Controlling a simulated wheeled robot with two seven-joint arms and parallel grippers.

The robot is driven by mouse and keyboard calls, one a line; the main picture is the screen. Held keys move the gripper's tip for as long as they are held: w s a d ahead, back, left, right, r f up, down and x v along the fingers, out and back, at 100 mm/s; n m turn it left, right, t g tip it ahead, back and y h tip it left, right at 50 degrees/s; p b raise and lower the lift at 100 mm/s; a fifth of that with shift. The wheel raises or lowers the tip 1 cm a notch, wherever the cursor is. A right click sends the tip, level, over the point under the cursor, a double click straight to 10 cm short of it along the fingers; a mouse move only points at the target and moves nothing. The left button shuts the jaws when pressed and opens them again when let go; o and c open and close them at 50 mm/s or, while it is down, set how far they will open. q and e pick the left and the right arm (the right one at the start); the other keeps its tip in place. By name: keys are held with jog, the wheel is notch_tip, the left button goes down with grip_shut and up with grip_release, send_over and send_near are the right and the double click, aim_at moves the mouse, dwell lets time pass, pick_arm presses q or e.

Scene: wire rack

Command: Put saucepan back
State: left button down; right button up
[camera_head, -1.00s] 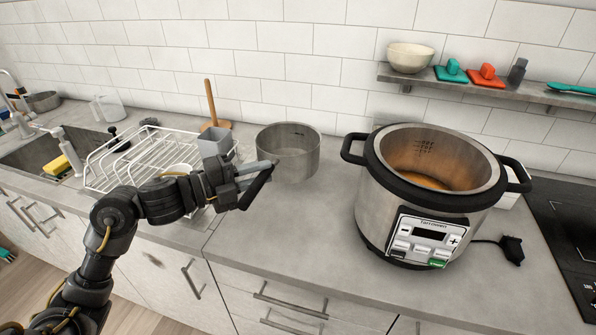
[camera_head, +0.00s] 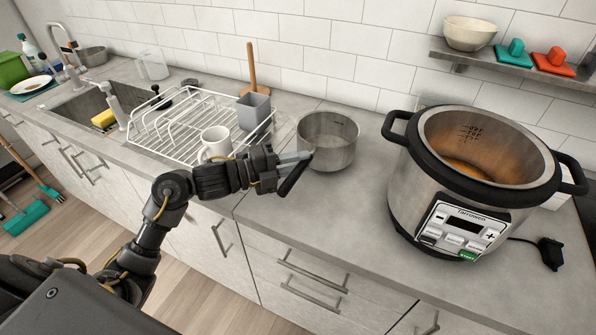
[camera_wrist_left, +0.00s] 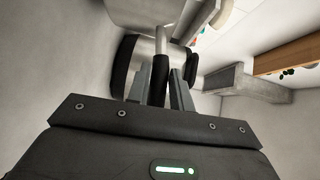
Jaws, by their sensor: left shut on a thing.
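The saucepan (camera_head: 327,147) is a grey metal pot with a dark handle (camera_head: 294,176). It is upright at the middle of the counter, between the rack and the cooker. I cannot tell whether its base touches the counter. My left gripper (camera_head: 286,164) is shut on the handle; the left wrist view shows the dark handle (camera_wrist_left: 160,78) between the two fingers. The white wire rack (camera_head: 180,124) stands to the left of the saucepan. It holds a white mug (camera_head: 215,143) at its front and a grey cup (camera_head: 254,110) at its right end. My right gripper is not in view.
A large steel cooker (camera_head: 462,186) with an open top stands close on the right. A wooden-handled plunger-like item (camera_head: 251,68) stands behind the rack. The sink (camera_head: 88,112) with a yellow sponge (camera_head: 103,119) is at the left. A shelf (camera_head: 500,67) hangs at upper right.

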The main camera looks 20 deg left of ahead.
pick_arm(q)
notch_tip(320, 180, down, 3)
jog(key=shift+r, duration=0.1)
dwell(0.3)
jog(key=c, duration=1.7)
grip_release()
jog(key=shift+f, duration=0.35)
jog(key=o, duration=0.5)
jog(key=shift+r, duration=0.1)
jog(key=shift+c, duration=0.2)
